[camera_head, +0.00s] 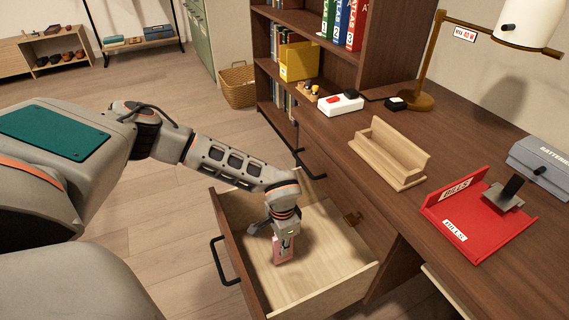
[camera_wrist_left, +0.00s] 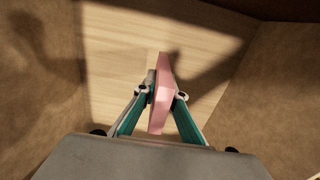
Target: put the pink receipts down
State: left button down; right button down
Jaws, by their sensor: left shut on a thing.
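The pink receipts (camera_head: 283,250) are a thin pink bundle held on edge in my left gripper (camera_head: 284,237). In the left wrist view the bundle (camera_wrist_left: 160,95) stands between the two teal fingers of the left gripper (camera_wrist_left: 161,95), which are shut on it. The gripper points down inside an open wooden drawer (camera_head: 336,280). The bundle is above or at the pale drawer floor; I cannot tell whether it touches. The drawer floor (camera_wrist_left: 120,65) around it looks bare in the wrist view. My right gripper is not in view.
The drawer's front has a black handle (camera_head: 222,262). Above on the desk stand a wooden holder (camera_head: 385,165), a red tray (camera_head: 470,232), a grey batteries box (camera_head: 543,165) and a lamp (camera_head: 425,75).

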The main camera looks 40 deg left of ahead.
aim_at(282, 261)
pick_arm(q)
jog(key=f, duration=0.2)
jog(key=f+b, duration=0.1)
jog(key=shift+s, duration=0.25)
jog(key=shift+w+f, duration=0.15)
jog(key=shift+f, duration=0.55)
jog(key=shift+w+r, duration=0.1)
jog(key=shift+r, duration=0.15)
jog(key=shift+f, duration=0.2)
jog(key=c, duration=2.1)
grip_release()
jog(key=shift+c, duration=0.2)
jog(key=shift+o, duration=0.2)
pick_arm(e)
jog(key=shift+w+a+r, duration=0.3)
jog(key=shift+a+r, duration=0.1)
